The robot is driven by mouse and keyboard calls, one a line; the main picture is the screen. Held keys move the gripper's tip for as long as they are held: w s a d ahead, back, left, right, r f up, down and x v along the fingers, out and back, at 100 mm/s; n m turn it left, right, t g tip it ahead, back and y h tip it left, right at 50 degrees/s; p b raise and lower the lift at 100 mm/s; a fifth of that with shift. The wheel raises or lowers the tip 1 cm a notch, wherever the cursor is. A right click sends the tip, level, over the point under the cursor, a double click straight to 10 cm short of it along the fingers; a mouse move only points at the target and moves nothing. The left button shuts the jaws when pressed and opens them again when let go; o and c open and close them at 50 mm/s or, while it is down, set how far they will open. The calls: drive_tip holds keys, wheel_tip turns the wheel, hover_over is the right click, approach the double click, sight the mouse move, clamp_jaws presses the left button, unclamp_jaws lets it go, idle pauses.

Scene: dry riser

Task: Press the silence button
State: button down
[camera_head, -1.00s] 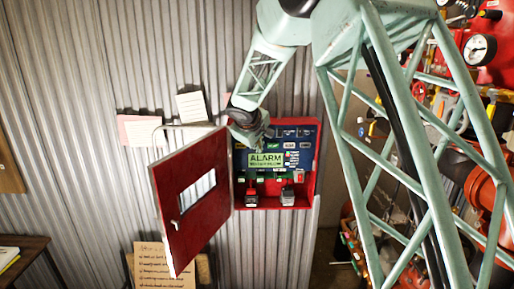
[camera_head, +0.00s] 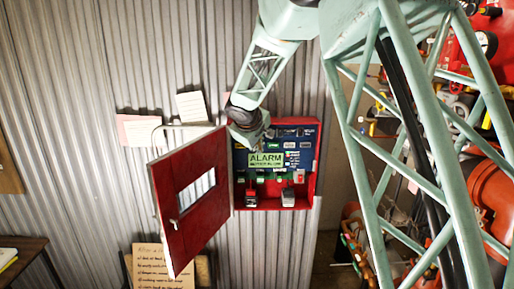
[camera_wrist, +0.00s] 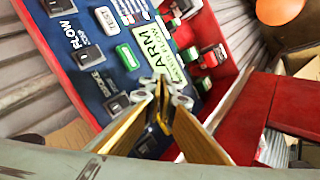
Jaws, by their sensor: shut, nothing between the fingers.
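The red alarm box (camera_head: 317,165) hangs on the corrugated wall with its blue panel (camera_head: 304,134) showing. A lit green ALARM display (camera_head: 266,160) sits on the panel and also shows in the wrist view (camera_wrist: 160,52). My gripper (camera_wrist: 164,98) is shut and empty, its tips in front of the panel below the display in the wrist view. In the head view my wrist covers the panel's upper left. I cannot tell whether the tips touch the panel. A green button (camera_wrist: 128,57) and a TEST button (camera_wrist: 108,19) are near. No silence label is readable.
The red door (camera_head: 190,225) of the box stands open to the left, near my gripper; its edge is at the right in the wrist view. Black switches (camera_wrist: 116,104) line one side of the panel. Red pipework (camera_head: 490,200) stands at the right.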

drive_tip(key=shift+s, duration=0.1)
drive_tip(key=shift+s+d+b, duration=0.2)
drive_tip(key=shift+s+b, duration=1.85)
drive_tip(key=shift+s, duration=0.35)
drive_tip(key=s+d+r+m+g+h+b, duration=0.1)
drive_tip(key=s+d+r+m, duration=0.25)
drive_tip(key=s+d, duration=1)
drive_tip(key=s+d+r+m+g, duration=0.25)
drive_tip(key=s+d+r, duration=0.25)
drive_tip(key=s+d, duration=0.9)
drive_tip(key=s+f+m+y, duration=0.1)
drive_tip(key=s+f, duration=0.3)
drive_tip(key=s, duration=1.4)
drive_tip(key=s+f+m+g+y+b, duration=0.1)
drive_tip(key=s+f+m, duration=0.3)
drive_tip(key=s, duration=1.5)
drive_tip(key=shift+s+a+b, duration=0.3)
drive_tip(key=shift+a, duration=0.1)
